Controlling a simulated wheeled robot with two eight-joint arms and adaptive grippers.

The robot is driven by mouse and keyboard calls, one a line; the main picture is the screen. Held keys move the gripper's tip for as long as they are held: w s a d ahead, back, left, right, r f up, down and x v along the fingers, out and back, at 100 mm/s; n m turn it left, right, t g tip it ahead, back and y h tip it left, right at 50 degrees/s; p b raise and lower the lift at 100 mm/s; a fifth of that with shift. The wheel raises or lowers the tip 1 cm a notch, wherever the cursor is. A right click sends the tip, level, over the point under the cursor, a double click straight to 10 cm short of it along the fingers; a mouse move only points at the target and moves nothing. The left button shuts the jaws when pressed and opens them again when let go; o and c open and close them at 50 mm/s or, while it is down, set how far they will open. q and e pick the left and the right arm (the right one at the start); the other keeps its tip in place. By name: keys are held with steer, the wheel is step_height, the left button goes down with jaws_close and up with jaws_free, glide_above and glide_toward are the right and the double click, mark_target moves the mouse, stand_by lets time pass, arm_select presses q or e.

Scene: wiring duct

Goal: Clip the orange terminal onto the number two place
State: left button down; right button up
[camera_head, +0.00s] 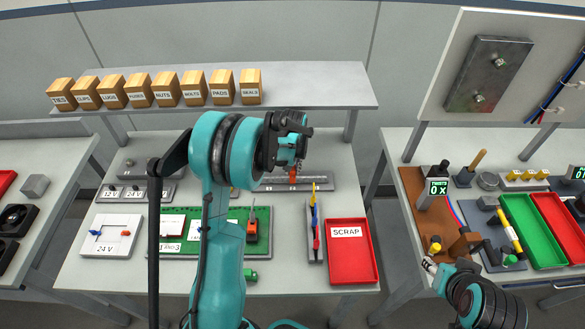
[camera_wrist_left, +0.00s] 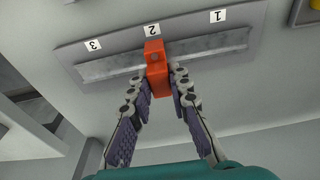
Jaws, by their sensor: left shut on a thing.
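The orange terminal (camera_wrist_left: 156,68) is held between the fingertips of my left gripper (camera_wrist_left: 160,86). In the wrist view its upper end overlaps the metal rail (camera_wrist_left: 105,68) just below the label 2 (camera_wrist_left: 152,29). I cannot tell whether it touches or is seated on the rail. Labels 3 (camera_wrist_left: 92,45) and 1 (camera_wrist_left: 218,16) flank it. In the head view my left gripper (camera_head: 293,158) is above the rail plate (camera_head: 318,182), with the orange terminal (camera_head: 293,175) under it. My right gripper (camera_head: 436,266) is at the lower right, its fingers unclear.
A red SCRAP tray (camera_head: 348,271) and a grey holder with coloured tools (camera_head: 314,232) lie in front of the rail. A green board (camera_head: 178,252) is partly behind my left arm. A shelf with several wooden boxes (camera_head: 166,88) spans the back.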

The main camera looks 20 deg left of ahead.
mark_target(293, 172)
arm_select(q)
steer(key=shift+b, duration=0.45)
stand_by(1.3)
steer(key=shift+f+b, duration=0.75)
steer(key=shift+f, duration=0.1)
steer(key=c, duration=1.3)
jaws_free()
steer(key=shift+c, duration=0.2)
steer(key=shift+r, duration=0.15)
step_height(293, 172, up, 12)
steer(key=s, duration=0.1)
steer(key=shift+s+d+f, duration=0.2)
steer(key=shift+s+d, duration=0.1)
steer(key=shift+d, duration=0.1)
